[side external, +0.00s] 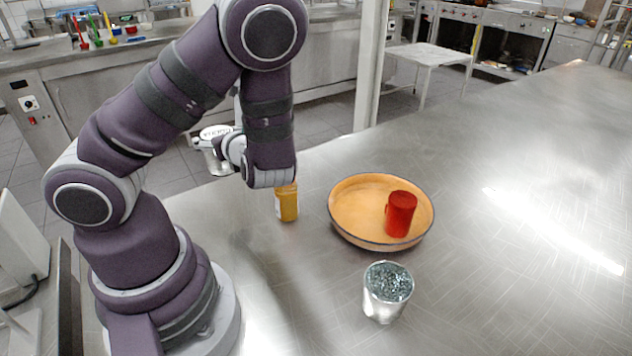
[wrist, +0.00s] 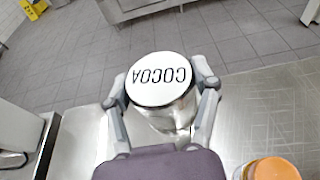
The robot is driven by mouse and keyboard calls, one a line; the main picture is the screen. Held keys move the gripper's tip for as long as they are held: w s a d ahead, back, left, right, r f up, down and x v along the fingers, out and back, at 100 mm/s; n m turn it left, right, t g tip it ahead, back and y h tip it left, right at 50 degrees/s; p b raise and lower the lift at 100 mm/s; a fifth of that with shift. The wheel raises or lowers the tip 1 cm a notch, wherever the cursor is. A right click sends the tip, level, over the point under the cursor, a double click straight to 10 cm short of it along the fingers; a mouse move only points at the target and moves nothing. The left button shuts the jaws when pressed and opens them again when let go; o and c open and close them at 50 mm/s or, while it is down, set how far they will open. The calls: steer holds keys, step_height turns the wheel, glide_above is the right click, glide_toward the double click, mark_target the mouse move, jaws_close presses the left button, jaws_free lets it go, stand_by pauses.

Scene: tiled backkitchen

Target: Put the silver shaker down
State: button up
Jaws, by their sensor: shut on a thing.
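The silver shaker has a white lid lettered COCOA (wrist: 160,78). In the wrist view it is between the two fingers of my gripper (wrist: 161,98), which is shut on it. In the side view the shaker (side external: 212,134) shows left of my wrist, near the counter's far edge, with its lid up and my gripper (side external: 230,150) around it. It looks raised off the steel counter (side external: 480,260), though its base is partly hard to make out.
A yellow-orange bottle (side external: 287,203) stands close to my wrist; its orange cap (wrist: 270,169) shows at the wrist view's lower right. An orange dish (side external: 350,190) holds a red cup (side external: 401,213). A metal tumbler (side external: 386,292) stands in front. The counter's right side is clear.

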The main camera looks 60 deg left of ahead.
steer(key=w+m+t, duration=0.2)
steer(key=w, duration=1.6)
step_height(320, 180, down, 9)
steer(key=shift+d+f, duration=0.1)
steer(key=o, duration=1.2)
steer(key=shift+o, duration=0.2)
